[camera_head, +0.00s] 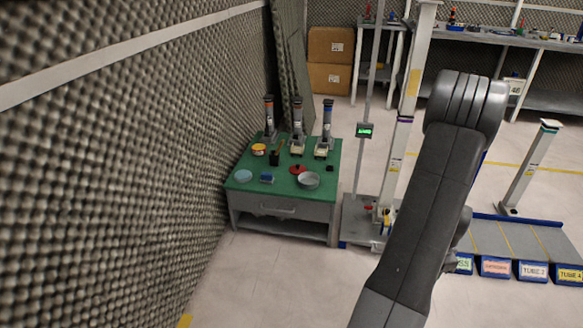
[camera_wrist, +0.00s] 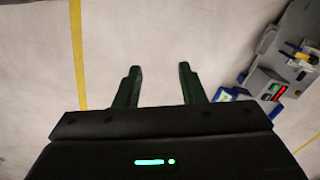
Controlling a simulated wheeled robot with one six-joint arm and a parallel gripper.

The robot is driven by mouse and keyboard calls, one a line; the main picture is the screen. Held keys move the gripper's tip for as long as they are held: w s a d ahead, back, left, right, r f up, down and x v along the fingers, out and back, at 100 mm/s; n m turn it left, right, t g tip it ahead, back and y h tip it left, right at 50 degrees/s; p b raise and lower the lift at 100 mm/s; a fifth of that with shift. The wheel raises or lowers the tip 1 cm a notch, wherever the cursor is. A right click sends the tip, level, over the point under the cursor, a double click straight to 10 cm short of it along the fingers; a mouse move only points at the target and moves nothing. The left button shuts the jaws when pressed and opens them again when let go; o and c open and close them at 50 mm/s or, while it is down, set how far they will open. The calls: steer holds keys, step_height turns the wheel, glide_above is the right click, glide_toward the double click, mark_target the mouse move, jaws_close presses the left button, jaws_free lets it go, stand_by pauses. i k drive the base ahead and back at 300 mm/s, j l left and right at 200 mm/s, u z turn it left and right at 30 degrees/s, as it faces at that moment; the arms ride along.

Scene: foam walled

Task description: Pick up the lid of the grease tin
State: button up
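The green-topped cabinet (camera_head: 283,190) stands by the left wall in the head view, with small round items on it. A round grey metal tin (camera_head: 308,181) sits near its front right edge. A flat red round piece (camera_head: 297,169) lies just behind the tin. A pale blue disc (camera_head: 243,176) lies at the front left. An orange-and-white tin (camera_head: 258,149) stands farther back. I cannot tell which of these is the grease tin's lid. My gripper (camera_wrist: 159,72) is open and empty above bare floor in the wrist view, away from the cabinet.
Several upright dispensers (camera_head: 297,125) stand at the cabinet's back. A blue block (camera_head: 266,178) lies near its front. A post with a green display (camera_head: 364,131) and a white column (camera_head: 398,150) stand to its right. Cardboard boxes (camera_head: 329,60) are behind. Floor in front is clear.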

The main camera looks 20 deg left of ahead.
mark_target(297, 169)
steer(key=i+j+u, duration=0.25)
steer(key=i+j, duration=0.15)
steer(key=i+j+u, duration=0.2)
steer(key=i, duration=0.35)
steer(key=i+j+u, duration=0.25)
steer(key=i, duration=0.25)
steer(key=i+j+u, duration=0.2)
steer(key=i, duration=0.3)
